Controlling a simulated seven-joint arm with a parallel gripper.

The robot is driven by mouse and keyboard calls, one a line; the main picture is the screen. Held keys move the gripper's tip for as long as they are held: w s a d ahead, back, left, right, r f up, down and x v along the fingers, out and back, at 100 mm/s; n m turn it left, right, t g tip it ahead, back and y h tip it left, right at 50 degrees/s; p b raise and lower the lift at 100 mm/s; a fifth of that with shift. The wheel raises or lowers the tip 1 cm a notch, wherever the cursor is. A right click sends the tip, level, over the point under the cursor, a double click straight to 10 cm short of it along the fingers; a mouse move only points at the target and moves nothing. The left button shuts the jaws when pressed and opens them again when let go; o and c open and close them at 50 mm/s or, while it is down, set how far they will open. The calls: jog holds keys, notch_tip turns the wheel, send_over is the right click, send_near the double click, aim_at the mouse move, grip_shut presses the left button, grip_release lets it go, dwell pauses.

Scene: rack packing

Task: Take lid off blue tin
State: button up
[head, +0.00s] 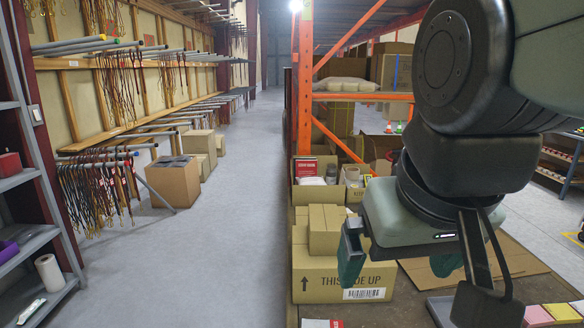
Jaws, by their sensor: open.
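My gripper (402,268) hangs on the right side of the head view, with its two dark green fingers spread apart. It is open, and I see nothing between the fingers. One finger is in front of a cardboard box. I cannot make out a blue tin or its lid in this view. My arm covers much of the right side and hides what is behind it.
A large cardboard box (325,282) stands left of my gripper, with smaller boxes (326,228) on it. An orange rack post (305,80) rises behind. Flattened cardboard (505,262) and a tray with coloured blocks (562,313) lie at right.

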jog(key=shift+s+f+t, duration=0.25)
jog(key=shift+s+t, duration=0.05)
jog(key=shift+s, duration=0.2)
jog(key=shift+s+f, duration=0.15)
jog(key=shift+s, duration=0.05)
jog(key=shift+c, duration=1.1)
